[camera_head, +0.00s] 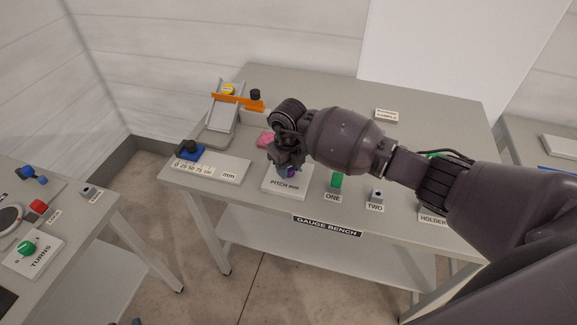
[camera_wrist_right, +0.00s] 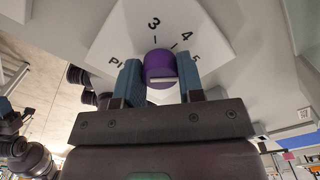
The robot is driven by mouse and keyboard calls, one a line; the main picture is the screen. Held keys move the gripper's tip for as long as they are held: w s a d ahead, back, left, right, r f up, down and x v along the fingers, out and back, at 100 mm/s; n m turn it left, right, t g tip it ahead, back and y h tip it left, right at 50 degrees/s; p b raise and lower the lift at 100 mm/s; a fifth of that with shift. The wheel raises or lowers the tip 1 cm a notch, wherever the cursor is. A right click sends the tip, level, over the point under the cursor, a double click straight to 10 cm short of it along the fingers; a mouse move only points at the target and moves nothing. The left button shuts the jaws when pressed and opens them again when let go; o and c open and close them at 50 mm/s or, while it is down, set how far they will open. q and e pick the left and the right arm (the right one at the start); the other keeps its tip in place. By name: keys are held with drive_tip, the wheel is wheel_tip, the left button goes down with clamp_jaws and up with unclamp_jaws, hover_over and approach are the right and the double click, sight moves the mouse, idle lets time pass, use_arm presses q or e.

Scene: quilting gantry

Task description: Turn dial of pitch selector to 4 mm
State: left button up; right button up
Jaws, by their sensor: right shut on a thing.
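The pitch selector is a white plate (camera_head: 270,181) marked PITCH mm on the gauge bench. Its purple dial (camera_wrist_right: 160,66) shows in the right wrist view, with 3, 4 and 5 printed around its far side. My right gripper (camera_wrist_right: 160,85) is shut on the dial, with one blue finger on each side. In the head view, the right gripper (camera_head: 288,160) covers most of the dial from above. I cannot tell for sure which number the dial points to.
On the gauge bench (camera_head: 330,92), a green block (camera_head: 336,180) marked ONE and a small grey piece (camera_head: 376,196) marked TWO stand right of the selector. A blue slider (camera_head: 190,152) on a mm scale lies to its left. An orange-armed ramp (camera_head: 222,105) stands behind.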

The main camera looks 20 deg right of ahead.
use_arm(q)
drive_tip(key=shift+f, duration=0.15)
use_arm(e)
drive_tip(key=shift+n, duration=0.3)
drive_tip(key=shift+f+n+b, duration=0.1)
drive_tip(key=shift+n+b, duration=0.45)
drive_tip(key=shift+n, duration=0.45)
drive_tip(key=n+b, duration=0.1)
drive_tip(key=n, duration=0.2)
drive_tip(key=shift+n+b, duration=0.65)
drive_tip(key=shift+n, duration=0.55)
use_arm(q)
drive_tip(key=f, duration=0.2)
drive_tip(key=s+f, duration=0.1)
drive_tip(key=f, duration=0.1)
drive_tip(key=shift+s+f, duration=0.15)
drive_tip(key=shift+f, duration=0.15)
use_arm(e)
drive_tip(key=shift+n, duration=0.3)
drive_tip(key=o, duration=0.9)
